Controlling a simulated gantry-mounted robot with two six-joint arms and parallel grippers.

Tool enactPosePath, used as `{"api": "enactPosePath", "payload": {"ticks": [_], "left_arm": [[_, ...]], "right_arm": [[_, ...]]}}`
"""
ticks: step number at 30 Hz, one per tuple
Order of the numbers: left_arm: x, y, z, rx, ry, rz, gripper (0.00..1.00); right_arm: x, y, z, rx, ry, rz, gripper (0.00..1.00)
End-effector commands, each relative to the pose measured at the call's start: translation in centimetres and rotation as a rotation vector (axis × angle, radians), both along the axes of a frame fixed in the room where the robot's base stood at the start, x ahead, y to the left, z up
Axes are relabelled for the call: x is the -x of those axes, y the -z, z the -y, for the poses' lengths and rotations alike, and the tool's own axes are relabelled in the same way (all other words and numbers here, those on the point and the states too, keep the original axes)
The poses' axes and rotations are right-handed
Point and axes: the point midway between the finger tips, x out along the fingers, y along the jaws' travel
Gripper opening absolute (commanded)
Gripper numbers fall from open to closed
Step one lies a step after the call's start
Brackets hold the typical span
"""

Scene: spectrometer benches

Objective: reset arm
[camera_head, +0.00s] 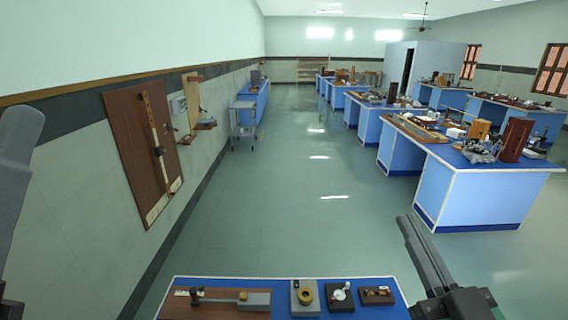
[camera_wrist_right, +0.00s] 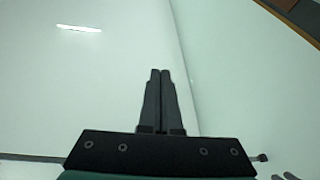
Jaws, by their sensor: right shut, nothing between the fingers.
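My right gripper (camera_head: 407,220) points up and forward, in the air beside the right end of the near blue bench. It is shut and empty. In the right wrist view its two dark fingers (camera_wrist_right: 160,72) lie together with nothing between them. A grey part of my left arm (camera_head: 14,170) shows at the left edge of the head view. The left gripper itself cannot be made out.
The near blue bench (camera_head: 376,312) carries a long lever device (camera_head: 225,298), a brass-ringed block (camera_head: 304,297) and small dark boxes. Wooden boards (camera_head: 130,150) hang on the left wall. Blue benches (camera_head: 485,203) stand at right. The green floor (camera_head: 290,230) between is clear.

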Motion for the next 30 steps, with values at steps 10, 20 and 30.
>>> {"api": "enactPosePath", "payload": {"ticks": [10,20,30], "left_arm": [[-0.1,-6.3,0.0,0.000,0.000,-0.002,0.45],[0.0,-18.5,0.0,0.000,0.000,0.001,0.45],[0.0,-18.1,0.0,0.000,0.000,-0.001,0.45]], "right_arm": [[11.4,-23.8,-0.1,-0.150,-0.044,0.490,0.00],[11.2,-35.7,-0.1,-0.147,-0.041,0.484,0.00],[11.1,-35.2,-0.1,-0.146,-0.041,0.482,0.00]]}}
